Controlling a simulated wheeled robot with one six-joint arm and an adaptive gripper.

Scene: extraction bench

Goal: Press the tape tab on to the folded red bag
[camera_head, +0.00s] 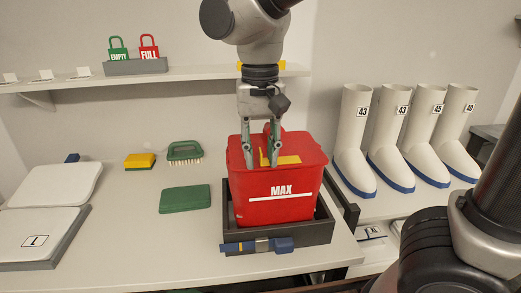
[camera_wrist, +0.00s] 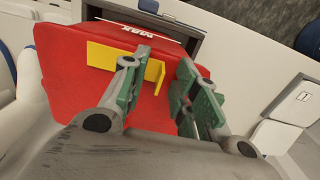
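The folded red bag (camera_head: 279,190), marked MAX, stands in a dark tray (camera_head: 230,238) on the bench. It also fills much of the wrist view (camera_wrist: 62,85). The yellow tape tab (camera_head: 289,160) lies partly flat on the bag's top. In the wrist view, its flat part (camera_wrist: 101,56) is left of my gripper and a raised flap (camera_wrist: 155,72) stands up at its right end. My gripper (camera_head: 260,163) points down over the bag with its fingers apart. In the wrist view, the flap shows between the fingers (camera_wrist: 161,65), beside the left one. I cannot tell whether they touch.
A blue and grey clasp (camera_head: 257,245) sits on the tray's front. White boots (camera_head: 354,140) stand to the right. A shelf (camera_head: 190,76) runs above.

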